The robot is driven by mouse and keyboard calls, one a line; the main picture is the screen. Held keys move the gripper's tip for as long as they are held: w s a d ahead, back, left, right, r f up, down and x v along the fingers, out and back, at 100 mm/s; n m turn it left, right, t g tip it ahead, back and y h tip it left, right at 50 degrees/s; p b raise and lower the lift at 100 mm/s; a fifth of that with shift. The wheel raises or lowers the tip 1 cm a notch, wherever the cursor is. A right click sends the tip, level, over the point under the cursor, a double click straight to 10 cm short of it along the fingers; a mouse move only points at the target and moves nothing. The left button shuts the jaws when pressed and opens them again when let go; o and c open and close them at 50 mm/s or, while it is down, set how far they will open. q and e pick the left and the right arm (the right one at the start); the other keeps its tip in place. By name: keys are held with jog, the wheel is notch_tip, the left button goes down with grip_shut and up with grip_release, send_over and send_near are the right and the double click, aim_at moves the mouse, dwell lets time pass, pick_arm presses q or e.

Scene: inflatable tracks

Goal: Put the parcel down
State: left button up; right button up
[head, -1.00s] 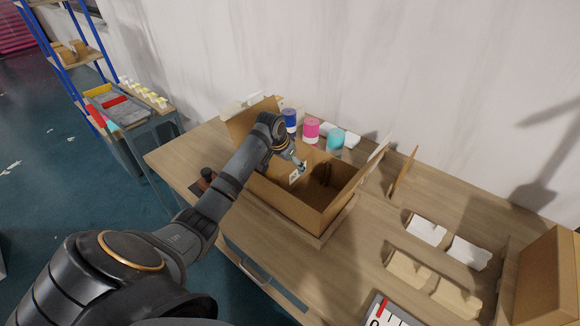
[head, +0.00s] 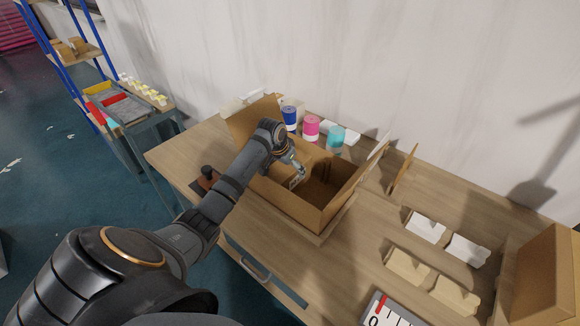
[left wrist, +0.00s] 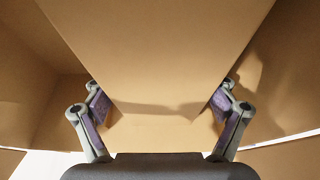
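An open cardboard box (head: 298,211) with raised flaps stands on the wooden table. My left gripper (head: 298,172) reaches into its opening from the left. In the left wrist view the two fingers (left wrist: 160,116) press on either side of a plain brown cardboard parcel (left wrist: 160,50), which fills the upper middle of that view. In the head view the parcel is partly covered by the gripper, with a pale label near the fingertips. Whether the parcel touches the box floor is hidden. My right gripper is not in view.
Blue, pink (head: 312,128) and teal (head: 336,138) rolls stand behind the box. White and tan folded pieces (head: 407,268) lie to its right, near a closed-looking carton (head: 546,275). A dark-handled tool (head: 207,178) is left of the box. Bare tabletop (head: 362,235) lies right of the box.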

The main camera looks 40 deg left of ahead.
pick_arm(q)
jog(key=shift+o, duration=0.7)
jog(key=shift+r, duration=0.4)
jog(key=b+v, duration=0.1)
jog(key=v, duration=1.1)
jog(key=shift+r, duration=0.25)
